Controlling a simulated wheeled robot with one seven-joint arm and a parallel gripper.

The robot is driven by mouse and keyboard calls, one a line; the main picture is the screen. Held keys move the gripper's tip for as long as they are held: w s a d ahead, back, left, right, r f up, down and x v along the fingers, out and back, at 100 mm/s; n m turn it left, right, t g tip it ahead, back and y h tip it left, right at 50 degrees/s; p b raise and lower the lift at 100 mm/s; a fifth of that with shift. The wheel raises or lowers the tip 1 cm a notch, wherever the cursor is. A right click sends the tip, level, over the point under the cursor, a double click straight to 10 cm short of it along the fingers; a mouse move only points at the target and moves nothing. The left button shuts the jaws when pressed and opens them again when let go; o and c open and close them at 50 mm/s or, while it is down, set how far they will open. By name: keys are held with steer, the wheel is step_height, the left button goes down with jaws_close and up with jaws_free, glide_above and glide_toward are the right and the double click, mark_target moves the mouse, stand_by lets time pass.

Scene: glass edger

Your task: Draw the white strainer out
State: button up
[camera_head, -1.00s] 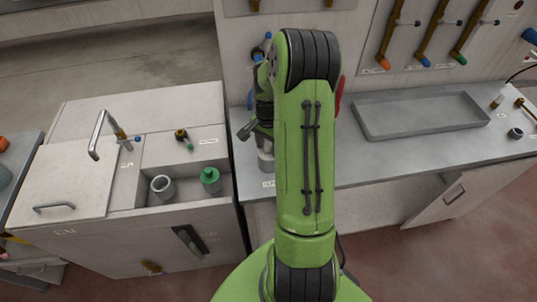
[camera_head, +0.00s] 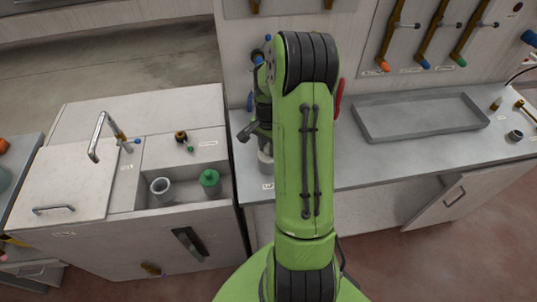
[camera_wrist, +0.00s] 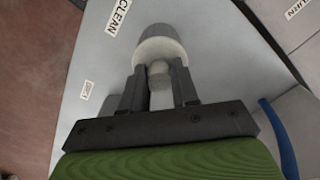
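In the wrist view, the white strainer (camera_wrist: 160,70) shows as a pale knob over a wide round white rim, set at a grey cylindrical cup (camera_wrist: 160,32). My gripper (camera_wrist: 158,78) has one finger on each side of the knob, very close to it. Whether the fingers touch it cannot be told. In the head view, my gripper (camera_head: 259,137) is mostly behind my green arm, just above a pale cup (camera_head: 265,162) near the left end of the grey counter. The strainer itself is hidden there.
A sink cabinet to the left holds a grey-white cup (camera_head: 161,188) and a green-topped container (camera_head: 210,182) in its basin. A faucet (camera_head: 102,135) rises beside it. A shallow grey tray (camera_head: 420,122) lies on the counter (camera_head: 355,172) to the right. A blue curved part (camera_wrist: 278,140) shows close to my gripper.

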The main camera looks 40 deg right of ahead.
jaws_close()
steer(key=shift+r+p, duration=0.5)
steer(key=shift+r, duration=0.2)
steer(key=shift+r+p, duration=2.7)
steer(key=shift+r, duration=0.95)
step_height(320, 180, up, 4)
steer(key=p, duration=0.3)
